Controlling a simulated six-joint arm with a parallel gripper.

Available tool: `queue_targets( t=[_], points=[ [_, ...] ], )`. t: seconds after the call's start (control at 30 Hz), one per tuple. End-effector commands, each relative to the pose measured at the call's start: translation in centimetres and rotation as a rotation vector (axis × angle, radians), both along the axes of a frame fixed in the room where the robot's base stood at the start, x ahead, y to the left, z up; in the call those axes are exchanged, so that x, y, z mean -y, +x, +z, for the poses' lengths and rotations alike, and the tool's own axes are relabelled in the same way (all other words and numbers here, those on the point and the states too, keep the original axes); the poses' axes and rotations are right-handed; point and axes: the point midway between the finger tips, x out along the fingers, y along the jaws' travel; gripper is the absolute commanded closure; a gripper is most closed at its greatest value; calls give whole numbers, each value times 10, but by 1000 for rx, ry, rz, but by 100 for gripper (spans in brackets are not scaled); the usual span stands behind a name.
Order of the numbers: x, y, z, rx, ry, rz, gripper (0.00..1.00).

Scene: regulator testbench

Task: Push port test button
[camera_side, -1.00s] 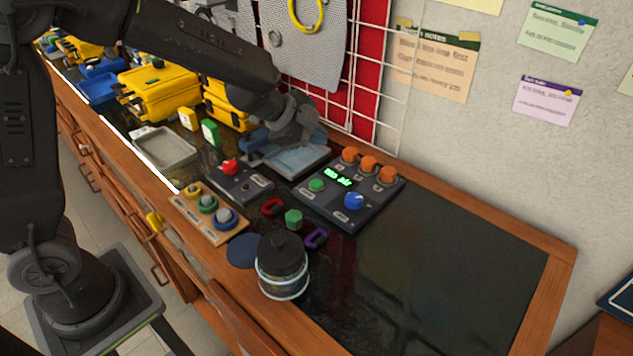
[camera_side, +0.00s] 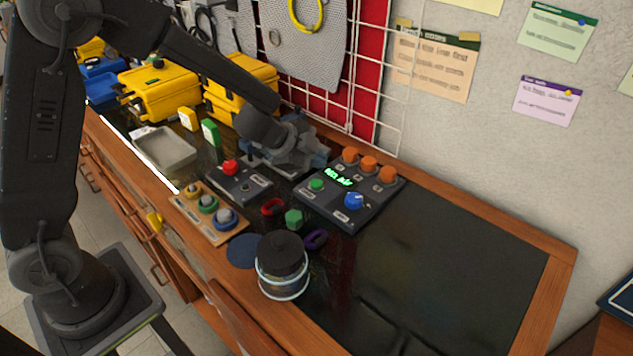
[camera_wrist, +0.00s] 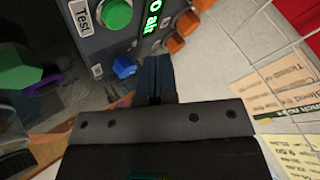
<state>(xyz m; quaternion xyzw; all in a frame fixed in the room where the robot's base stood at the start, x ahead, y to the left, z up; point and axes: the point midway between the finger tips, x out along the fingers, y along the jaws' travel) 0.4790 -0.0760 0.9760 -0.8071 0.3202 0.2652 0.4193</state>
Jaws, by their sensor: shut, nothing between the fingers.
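The regulator panel (camera_side: 335,215) is a dark box with a lit green display. Its green round button (camera_side: 316,185) stands left of the blue knob (camera_side: 354,201). In the wrist view the green button (camera_wrist: 117,14) has a label reading "Test" beside it and is cut by the top edge. The blue knob (camera_wrist: 124,67) shows there just left of my fingers. My gripper (camera_wrist: 156,62) is shut and empty, apart from the button. In the side view my gripper (camera_side: 312,158) is low behind the panel's left end; its fingertips are hard to make out.
Orange knobs (camera_side: 369,164) line the panel's back edge. A red-button box (camera_side: 238,180), a green hex piece (camera_side: 293,219) and a dark-lidded jar (camera_side: 283,270) stand nearby. A wire grid (camera_side: 375,110) rises behind. The bench at right is clear.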

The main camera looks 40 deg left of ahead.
Motion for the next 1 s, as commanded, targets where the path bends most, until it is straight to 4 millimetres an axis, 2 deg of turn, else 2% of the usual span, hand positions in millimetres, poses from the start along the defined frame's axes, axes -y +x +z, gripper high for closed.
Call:
queue_targets(
  t=[0.1,0.33,1.0],
  points=[
    [0,-1,-13,-6,-2,-2,100],
    [0,0,-26,-3,-1,-1,100],
    [0,0,-28,0,0,-2,100]
  ],
)
